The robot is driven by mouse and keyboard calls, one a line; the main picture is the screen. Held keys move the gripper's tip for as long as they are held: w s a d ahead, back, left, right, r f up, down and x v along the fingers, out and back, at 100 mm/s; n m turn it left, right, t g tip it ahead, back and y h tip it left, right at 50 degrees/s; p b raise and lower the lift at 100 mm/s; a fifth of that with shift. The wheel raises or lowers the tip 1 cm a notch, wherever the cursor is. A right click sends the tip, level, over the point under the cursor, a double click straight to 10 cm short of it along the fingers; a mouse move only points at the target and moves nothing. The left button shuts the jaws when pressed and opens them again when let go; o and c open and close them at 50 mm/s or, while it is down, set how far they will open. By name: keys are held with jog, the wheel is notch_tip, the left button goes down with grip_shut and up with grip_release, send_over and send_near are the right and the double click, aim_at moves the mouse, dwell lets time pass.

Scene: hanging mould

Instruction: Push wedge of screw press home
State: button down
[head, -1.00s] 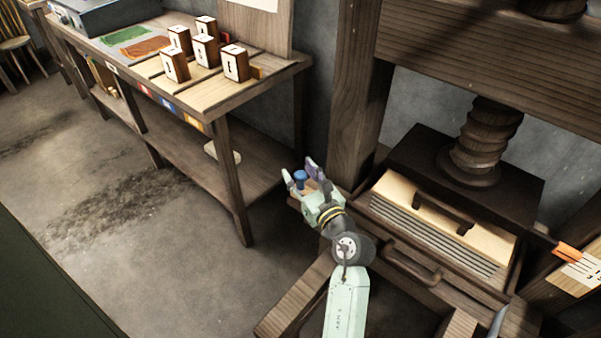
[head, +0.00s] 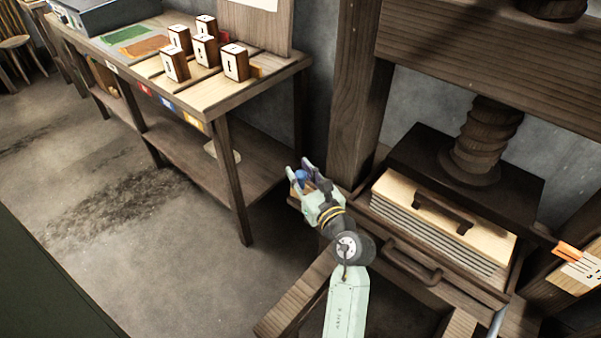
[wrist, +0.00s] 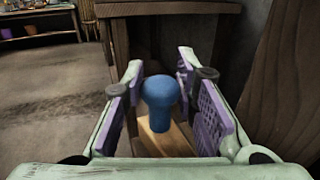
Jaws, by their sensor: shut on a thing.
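The screw press (head: 470,60) is a dark wooden frame with a thick wooden screw (head: 485,140) above a dark pressing block. The wedge (wrist: 160,143) is pale wood with a round blue knob (wrist: 160,92) on top, which also shows in the head view (head: 302,176). It lies at the left side of the press, low by the upright post. My gripper (head: 301,171) is around the knob, one finger on each side, and shut on it. The fingers also show in the wrist view (wrist: 160,85). The wedge's far end is hidden.
A workbench (head: 270,75) with several numbered wooden blocks stands at the left. The press's left post (head: 352,100) rises close behind my gripper. Open floor lies left.

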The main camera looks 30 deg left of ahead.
jog(key=d, duration=0.4)
jog(key=s+d, duration=0.1)
jog(key=d, duration=0.1)
jog(key=shift+d+f+p, duration=0.1)
jog(key=shift+d+p, duration=0.2)
jog(key=shift+d, duration=0.1)
jog(key=c, duration=1.3)
grip_release()
jog(key=shift+d, duration=0.15)
jog(key=shift+c, duration=0.2)
jog(key=v, duration=0.7)
jog(key=shift+d, duration=0.2)
jog(key=shift+s, duration=0.1)
